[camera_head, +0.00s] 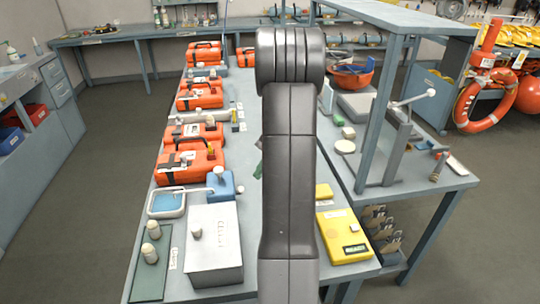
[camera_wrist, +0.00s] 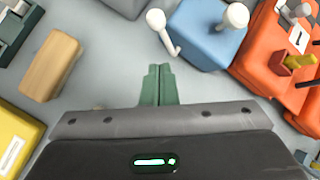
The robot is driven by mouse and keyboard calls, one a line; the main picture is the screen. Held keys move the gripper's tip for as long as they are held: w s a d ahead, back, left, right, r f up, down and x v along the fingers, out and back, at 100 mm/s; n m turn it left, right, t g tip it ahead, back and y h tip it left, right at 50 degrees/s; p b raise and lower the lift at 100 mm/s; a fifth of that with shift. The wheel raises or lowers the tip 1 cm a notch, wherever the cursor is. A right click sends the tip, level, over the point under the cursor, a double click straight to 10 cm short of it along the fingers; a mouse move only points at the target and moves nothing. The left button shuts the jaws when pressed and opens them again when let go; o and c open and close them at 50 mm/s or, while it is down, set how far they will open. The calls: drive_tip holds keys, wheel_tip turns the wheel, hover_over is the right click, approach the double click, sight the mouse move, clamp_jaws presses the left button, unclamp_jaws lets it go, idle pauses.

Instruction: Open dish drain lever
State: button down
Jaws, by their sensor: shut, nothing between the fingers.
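In the wrist view the blue block (camera_wrist: 205,36) shows at the upper middle. A short white lever with a round knob (camera_wrist: 162,32) sits at its left side; it looks like the drain lever. My gripper (camera_wrist: 158,72) has green fingers closed together and empty. Their tips are just below the lever in the picture, with a small gap. In the head view my arm hides most of the gripper.
Orange cases (camera_head: 190,163) line the bench's left side behind the block. A grey box (camera_head: 214,248) stands in front of it. A yellow box (camera_head: 343,238) is to the right. In the wrist view a wooden block (camera_wrist: 50,66) lies left of my fingers.

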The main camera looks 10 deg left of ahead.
sight(241, 191)
drive_tip(key=s+a, duration=0.1)
drive_tip(key=s+a+f, duration=0.1)
drive_tip(key=s, duration=0.1)
drive_tip(key=shift+a+p, duration=0.3)
drive_tip(key=shift+p, duration=0.1)
drive_tip(key=shift+s+f+n+t+b, duration=0.2)
drive_tip(key=shift+s+t+b, duration=0.15)
drive_tip(key=shift+s+b, duration=0.25)
drive_tip(key=shift+s+f+n+t+b, duration=0.15)
drive_tip(key=shift+s+t+b, duration=0.2)
drive_tip(key=shift+b, duration=0.3)
drive_tip(key=shift+w+a+r, duration=0.1)
